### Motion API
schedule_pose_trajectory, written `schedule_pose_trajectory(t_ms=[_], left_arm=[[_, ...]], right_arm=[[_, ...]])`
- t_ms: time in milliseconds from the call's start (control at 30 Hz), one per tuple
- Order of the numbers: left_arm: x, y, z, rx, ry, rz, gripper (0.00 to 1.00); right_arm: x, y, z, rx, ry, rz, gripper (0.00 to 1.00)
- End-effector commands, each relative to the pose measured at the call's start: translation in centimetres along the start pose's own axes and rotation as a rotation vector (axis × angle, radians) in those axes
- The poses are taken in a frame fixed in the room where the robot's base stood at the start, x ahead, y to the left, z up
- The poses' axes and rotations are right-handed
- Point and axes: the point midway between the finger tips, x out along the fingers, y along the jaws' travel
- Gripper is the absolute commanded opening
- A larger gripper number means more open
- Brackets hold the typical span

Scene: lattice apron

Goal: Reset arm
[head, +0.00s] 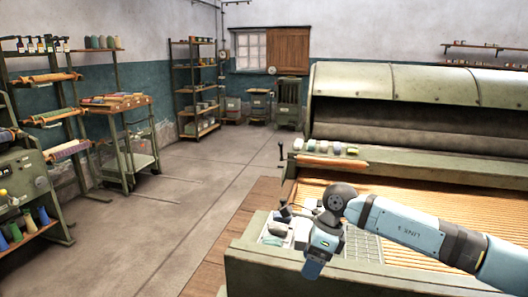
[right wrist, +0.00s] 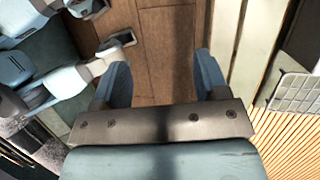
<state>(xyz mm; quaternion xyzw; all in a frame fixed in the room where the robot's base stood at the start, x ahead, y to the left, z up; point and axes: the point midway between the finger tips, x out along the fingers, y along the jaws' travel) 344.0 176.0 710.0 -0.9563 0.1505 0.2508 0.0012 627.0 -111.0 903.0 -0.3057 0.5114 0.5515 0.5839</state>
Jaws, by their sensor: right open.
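My right arm (head: 410,228) reaches in from the right over the front of the large green machine (head: 400,165). My right gripper (head: 313,268) points down near the machine's front left corner, beside a shallow tray of small items. In the right wrist view my right gripper (right wrist: 163,78) has its two blue fingers apart, with nothing between them and brown floorboards below. My left gripper does not show in the head view. Pale blue parts of my own body fill the left of the right wrist view; I cannot make out a left gripper there.
A wire grid (head: 362,243) lies on the machine's front beside the slatted bed (head: 450,210). Several spools (head: 325,147) stand on its ledge. A trolley (head: 128,150) and yarn racks stand at the left. The grey floor (head: 170,215) between is clear.

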Motion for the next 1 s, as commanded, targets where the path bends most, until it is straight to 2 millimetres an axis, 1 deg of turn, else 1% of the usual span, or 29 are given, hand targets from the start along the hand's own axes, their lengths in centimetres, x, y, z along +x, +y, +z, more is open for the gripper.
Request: schedule_pose_trajectory(t_ms=[33, 100, 167, 200, 233, 300, 400, 500, 533, 600, 667, 767, 867, 900, 967, 1000], left_arm=[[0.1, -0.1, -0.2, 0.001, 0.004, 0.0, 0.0], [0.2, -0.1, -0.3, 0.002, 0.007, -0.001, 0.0], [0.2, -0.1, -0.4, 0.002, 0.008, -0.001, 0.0], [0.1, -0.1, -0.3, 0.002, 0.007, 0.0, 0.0], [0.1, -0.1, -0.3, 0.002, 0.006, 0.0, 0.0], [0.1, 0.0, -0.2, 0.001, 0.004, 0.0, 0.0], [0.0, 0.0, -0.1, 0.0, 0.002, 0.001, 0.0], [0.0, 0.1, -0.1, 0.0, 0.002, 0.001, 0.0], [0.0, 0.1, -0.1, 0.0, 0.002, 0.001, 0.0], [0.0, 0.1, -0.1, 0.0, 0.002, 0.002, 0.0], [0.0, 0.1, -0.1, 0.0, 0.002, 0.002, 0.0], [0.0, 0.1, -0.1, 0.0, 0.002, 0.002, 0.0], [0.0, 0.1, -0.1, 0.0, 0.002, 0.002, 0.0], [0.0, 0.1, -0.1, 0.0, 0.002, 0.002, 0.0], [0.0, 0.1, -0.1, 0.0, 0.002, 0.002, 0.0], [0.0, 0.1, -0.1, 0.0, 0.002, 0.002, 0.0]], right_arm=[[1.9, 1.7, 1.1, 0.004, -0.069, 0.06, 0.67], [3.8, 4.1, 2.8, 0.023, -0.183, 0.147, 0.67], [5.3, 6.5, 4.3, 0.05, -0.293, 0.233, 0.67], [6.2, 8.2, 5.4, 0.078, -0.374, 0.297, 0.67], [6.6, 9.4, 6.2, 0.103, -0.437, 0.347, 0.67], [7.3, 12.2, 8.0, 0.178, -0.586, 0.47, 0.67], [7.1, 15.2, 9.8, 0.315, -0.792, 0.639, 0.67], [6.4, 17.1, 10.7, 0.485, -0.981, 0.803, 0.67], [6.0, 17.4, 10.8, 0.544, -1.036, 0.852, 0.67], [5.4, 17.8, 10.6, 0.688, -1.155, 0.96, 0.67], [4.9, 17.7, 10.0, 0.825, -1.249, 1.05, 0.67], [4.7, 17.0, 8.2, 1.072, -1.387, 1.189, 0.67], [5.1, 16.0, 5.4, 1.344, -1.503, 1.314, 0.67], [5.7, 15.6, 4.0, 1.46, -1.541, 1.358, 0.67], [6.6, 15.1, 1.8, 1.639, -1.59, 1.42, 0.67], [7.4, 14.9, 0.1, 1.763, -1.616, 1.458, 0.67]])
